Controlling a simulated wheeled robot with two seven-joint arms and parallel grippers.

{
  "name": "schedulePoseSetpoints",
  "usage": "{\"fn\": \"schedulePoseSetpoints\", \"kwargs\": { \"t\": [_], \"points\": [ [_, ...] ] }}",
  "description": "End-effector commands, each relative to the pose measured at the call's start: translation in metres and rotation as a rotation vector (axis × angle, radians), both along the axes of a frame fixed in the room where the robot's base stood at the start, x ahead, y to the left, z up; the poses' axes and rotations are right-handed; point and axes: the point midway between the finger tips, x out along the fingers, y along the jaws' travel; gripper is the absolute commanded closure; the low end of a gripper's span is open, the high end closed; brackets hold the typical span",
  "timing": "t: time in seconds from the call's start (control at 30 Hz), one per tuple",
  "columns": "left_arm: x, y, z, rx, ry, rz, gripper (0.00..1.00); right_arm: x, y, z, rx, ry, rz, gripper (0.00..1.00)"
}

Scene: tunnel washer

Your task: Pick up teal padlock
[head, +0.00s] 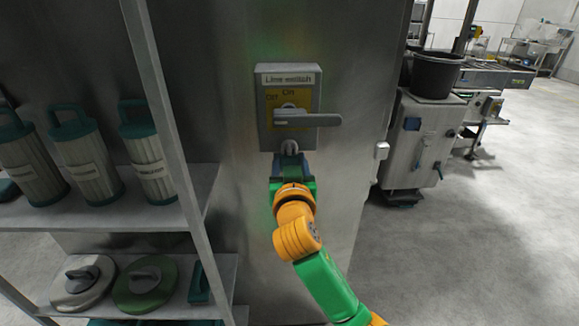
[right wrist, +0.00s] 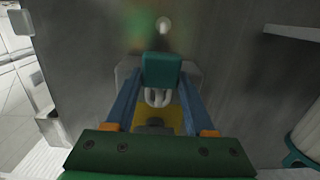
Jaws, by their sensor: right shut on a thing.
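My right gripper (head: 291,172) is at the lower edge of the grey switch box (head: 308,74) on the metal cabinet wall. In the right wrist view its two blue fingers (right wrist: 161,82) are shut on the teal padlock (right wrist: 162,70). The padlock's grey shackle (head: 289,147) shows just under the box in the head view, and its body is mostly hidden by the gripper there. I cannot tell whether the shackle passes through any part of the switch. The box has a yellow plate and a grey handle (head: 308,119) turned sideways. My left gripper is not in view.
A shelf rack (head: 130,214) at the left holds several grey canisters with teal lids, including one (head: 148,165) near the post. Round lids (head: 146,284) lie on the lower shelf. A machine with a black bucket (head: 436,74) stands at the right, beside open floor.

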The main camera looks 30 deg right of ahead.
Motion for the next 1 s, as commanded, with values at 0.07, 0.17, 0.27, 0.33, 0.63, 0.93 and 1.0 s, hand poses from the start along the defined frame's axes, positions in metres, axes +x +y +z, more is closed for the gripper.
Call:
{"fn": "schedulePoseSetpoints", "kwargs": {
  "t": [0.07, 0.17, 0.27, 0.33, 0.63, 0.93, 1.0],
  "points": [
    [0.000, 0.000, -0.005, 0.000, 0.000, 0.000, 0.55, -0.008, 0.007, 0.000, 0.000, -0.004, 0.004, 1.00],
    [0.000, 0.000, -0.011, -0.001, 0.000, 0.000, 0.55, -0.027, 0.018, -0.001, 0.003, -0.004, 0.005, 1.00],
    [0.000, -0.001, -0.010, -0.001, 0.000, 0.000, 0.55, -0.050, 0.033, 0.002, 0.005, -0.001, 0.007, 1.00],
    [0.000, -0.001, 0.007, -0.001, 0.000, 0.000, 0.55, -0.070, 0.044, 0.008, 0.008, 0.005, 0.005, 1.00],
    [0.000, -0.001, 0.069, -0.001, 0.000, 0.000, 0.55, -0.113, 0.070, 0.006, 0.006, 0.007, 0.004, 1.00],
    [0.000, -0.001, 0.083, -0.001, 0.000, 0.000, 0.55, -0.151, 0.093, 0.003, 0.001, 0.001, 0.003, 1.00],
    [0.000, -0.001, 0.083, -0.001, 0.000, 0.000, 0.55, -0.153, 0.094, 0.003, 0.000, -0.001, 0.002, 1.00]
  ]
}}
